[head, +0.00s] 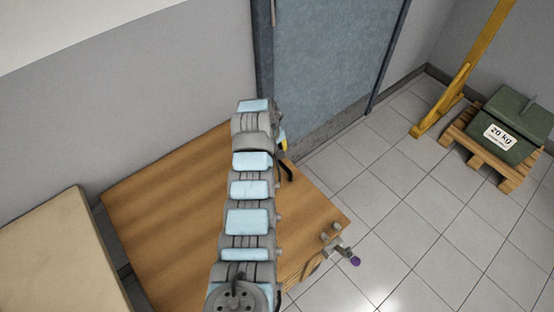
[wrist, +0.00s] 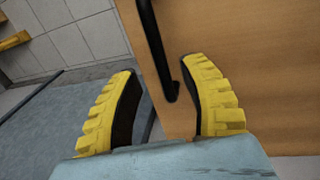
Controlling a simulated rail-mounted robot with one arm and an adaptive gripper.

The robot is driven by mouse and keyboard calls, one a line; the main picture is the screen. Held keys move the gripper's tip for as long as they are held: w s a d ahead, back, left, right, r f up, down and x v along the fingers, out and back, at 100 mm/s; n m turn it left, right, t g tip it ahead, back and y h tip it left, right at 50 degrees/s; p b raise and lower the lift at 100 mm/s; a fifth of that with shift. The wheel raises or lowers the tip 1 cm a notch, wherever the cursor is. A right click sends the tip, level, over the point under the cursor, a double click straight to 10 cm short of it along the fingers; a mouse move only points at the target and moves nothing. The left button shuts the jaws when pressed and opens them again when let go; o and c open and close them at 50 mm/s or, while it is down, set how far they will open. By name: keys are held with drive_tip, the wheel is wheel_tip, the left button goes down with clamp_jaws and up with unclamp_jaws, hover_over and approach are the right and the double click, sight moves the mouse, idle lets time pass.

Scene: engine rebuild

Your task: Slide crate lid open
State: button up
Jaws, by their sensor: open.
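My gripper (wrist: 158,72) is open, with its two yellow ribbed fingers apart in the wrist view. A thin black bar (wrist: 154,45) with a bent end runs down between the fingertips, in front of or against a wooden surface (wrist: 270,70). I cannot tell whether it touches the fingers. In the head view my gripper (head: 284,150) is mostly hidden behind my arm, at the far right edge of the wooden table (head: 170,210). A dark thin piece shows beside it. I cannot make out a sliding crate lid in either view.
A green box (head: 524,112) marked "20 kg" sits on a wooden pallet (head: 462,140) at the right, beside a yellow frame (head: 436,105). A blue-grey door (head: 330,60) stands behind the table. A purple-ended clamp (head: 340,248) is at the table's corner. Tiled floor is clear between.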

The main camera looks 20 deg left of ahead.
drive_tip(key=shift+w+d+f+b, duration=0.1)
drive_tip(key=shift+w+f+b, duration=0.1)
drive_tip(key=shift+f, duration=0.85)
drive_tip(key=shift+w+d+f+b, duration=0.1)
drive_tip(key=shift+w+f+b, duration=0.1)
drive_tip(key=shift+f, duration=0.85)
clamp_jaws()
drive_tip(key=shift+s, duration=0.1)
